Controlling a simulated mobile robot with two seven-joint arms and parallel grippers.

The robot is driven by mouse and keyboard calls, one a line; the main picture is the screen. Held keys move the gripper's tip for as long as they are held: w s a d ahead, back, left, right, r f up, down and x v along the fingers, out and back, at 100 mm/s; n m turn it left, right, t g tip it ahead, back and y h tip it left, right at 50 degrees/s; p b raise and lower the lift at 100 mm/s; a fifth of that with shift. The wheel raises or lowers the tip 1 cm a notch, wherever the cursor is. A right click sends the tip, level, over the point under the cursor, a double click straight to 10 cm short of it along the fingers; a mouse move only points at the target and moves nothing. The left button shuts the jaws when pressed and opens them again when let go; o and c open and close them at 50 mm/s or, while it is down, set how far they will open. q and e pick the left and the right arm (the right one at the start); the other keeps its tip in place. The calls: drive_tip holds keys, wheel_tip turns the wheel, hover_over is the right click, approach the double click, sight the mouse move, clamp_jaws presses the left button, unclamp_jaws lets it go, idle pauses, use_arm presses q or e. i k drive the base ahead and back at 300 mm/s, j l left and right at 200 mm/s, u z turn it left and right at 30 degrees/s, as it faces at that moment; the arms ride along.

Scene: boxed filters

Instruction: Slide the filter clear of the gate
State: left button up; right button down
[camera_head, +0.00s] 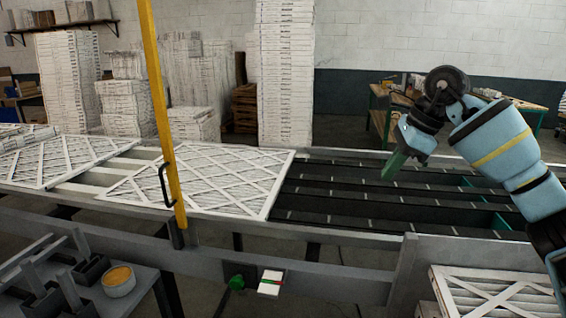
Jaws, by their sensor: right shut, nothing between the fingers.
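A white pleated filter with a diagonal lattice (235,180) lies flat on the conveyor. It spans both sides of the yellow gate post (160,110), which stands upright at the conveyor's front edge with a black handle on it. The post hides a strip of the filter. My right gripper (394,166) is shut and empty. It hangs over the dark conveyor bed, to the right of the filter and apart from it. My left gripper is not in view.
Another filter (62,160) lies on the conveyor at left. The dark belts (370,195) right of the gate filter are bare. A stacked filter (495,292) sits at front right. A grey bench (140,285) with a yellow-topped tub (118,281) stands at front left.

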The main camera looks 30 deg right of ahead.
sight(246, 183)
drive_tip(key=i, duration=0.95)
drive_tip(key=i+l, duration=0.65)
